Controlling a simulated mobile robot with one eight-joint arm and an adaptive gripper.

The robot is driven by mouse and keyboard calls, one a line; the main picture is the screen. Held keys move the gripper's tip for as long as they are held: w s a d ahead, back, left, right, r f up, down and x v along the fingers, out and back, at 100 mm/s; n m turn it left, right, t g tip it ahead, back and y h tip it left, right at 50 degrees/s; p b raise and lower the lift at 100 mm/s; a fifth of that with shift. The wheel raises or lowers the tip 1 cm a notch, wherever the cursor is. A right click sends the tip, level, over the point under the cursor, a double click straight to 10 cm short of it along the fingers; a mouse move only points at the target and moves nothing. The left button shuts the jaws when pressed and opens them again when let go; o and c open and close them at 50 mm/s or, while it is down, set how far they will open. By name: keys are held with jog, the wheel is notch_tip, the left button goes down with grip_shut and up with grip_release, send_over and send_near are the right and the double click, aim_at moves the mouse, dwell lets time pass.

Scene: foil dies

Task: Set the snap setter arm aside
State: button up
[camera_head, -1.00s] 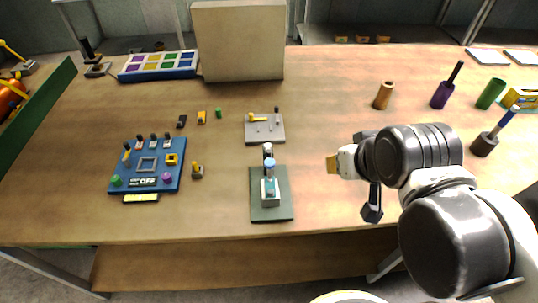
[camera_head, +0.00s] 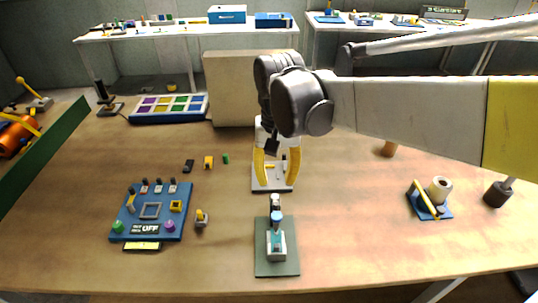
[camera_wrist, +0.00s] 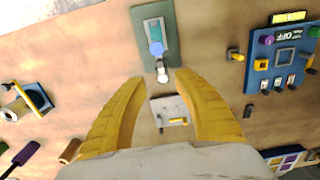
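A grey plate (camera_head: 265,188) with a small yellow lever and short pins lies mid-table; in the wrist view the plate (camera_wrist: 168,104) and its yellow lever (camera_wrist: 178,121) lie between my fingers. A small press with a light-blue top (camera_head: 277,243) stands on a dark green base (camera_head: 291,268) nearer the front edge; it shows in the wrist view (camera_wrist: 156,48) beyond my fingertips. I cannot tell for certain which part is the snap setter arm. My gripper (camera_head: 275,178) points down over the grey plate, its yellow fingers wide apart with nothing gripped. My fingers partly hide the plate in the head view.
A blue panel (camera_head: 140,228) with buttons stands at left, a small yellow-topped knob (camera_head: 201,219) beside it. A beige box (camera_head: 229,88) and a color-grid tray (camera_head: 140,118) stand behind. A blue stand with a white roll (camera_head: 440,188) is at right. Bare tabletop lies right of the press.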

aim_at(276, 204)
notch_tip(276, 204, down, 10)
jog(key=b, duration=0.4)
jog(key=shift+f, duration=0.15)
grip_shut()
